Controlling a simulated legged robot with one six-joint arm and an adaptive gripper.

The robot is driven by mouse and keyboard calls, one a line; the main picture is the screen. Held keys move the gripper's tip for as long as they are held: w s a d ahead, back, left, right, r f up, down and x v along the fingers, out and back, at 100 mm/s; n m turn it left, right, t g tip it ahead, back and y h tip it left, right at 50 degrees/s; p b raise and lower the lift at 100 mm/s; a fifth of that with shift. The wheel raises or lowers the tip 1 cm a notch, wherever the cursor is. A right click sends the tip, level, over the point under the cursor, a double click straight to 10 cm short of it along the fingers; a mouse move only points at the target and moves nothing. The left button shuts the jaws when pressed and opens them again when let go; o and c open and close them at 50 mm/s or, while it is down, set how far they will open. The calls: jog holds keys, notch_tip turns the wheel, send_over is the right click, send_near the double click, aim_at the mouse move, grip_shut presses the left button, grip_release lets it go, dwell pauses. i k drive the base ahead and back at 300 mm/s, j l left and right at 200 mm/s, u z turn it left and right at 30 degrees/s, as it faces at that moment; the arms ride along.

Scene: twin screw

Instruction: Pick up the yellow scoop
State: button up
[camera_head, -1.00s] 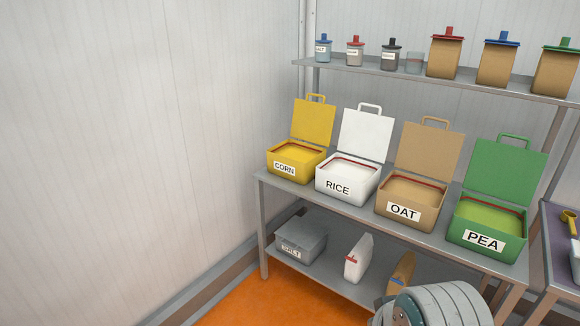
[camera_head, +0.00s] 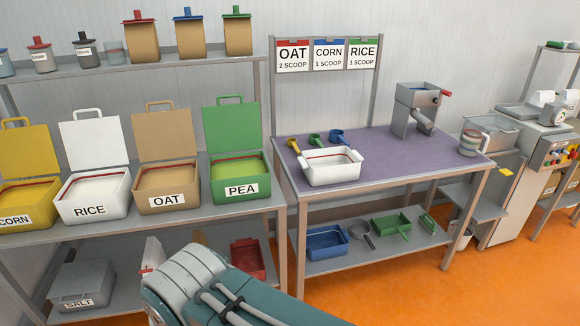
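The yellow scoop (camera_head: 293,145) lies on the purple-topped table (camera_head: 400,147), near its left back corner. It is small in the view, just left of a green scoop (camera_head: 315,140) and a blue scoop (camera_head: 337,136). A white tub (camera_head: 331,168) stands in front of the scoops. My arm shows at the bottom of the view, below and left of the table and well apart from the scoop. My gripper's fingers are not in view.
Open bins of corn (camera_head: 30,193), rice (camera_head: 92,207), oat (camera_head: 167,192) and pea (camera_head: 240,191) stand on the left shelf. A grey grinder (camera_head: 415,108) and a jug (camera_head: 473,144) stand at the table's right. Recipe cards (camera_head: 328,56) hang behind. Orange floor (camera_head: 370,285) is clear in front.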

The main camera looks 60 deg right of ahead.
aim_at(291, 143)
jog(key=z, duration=2.1)
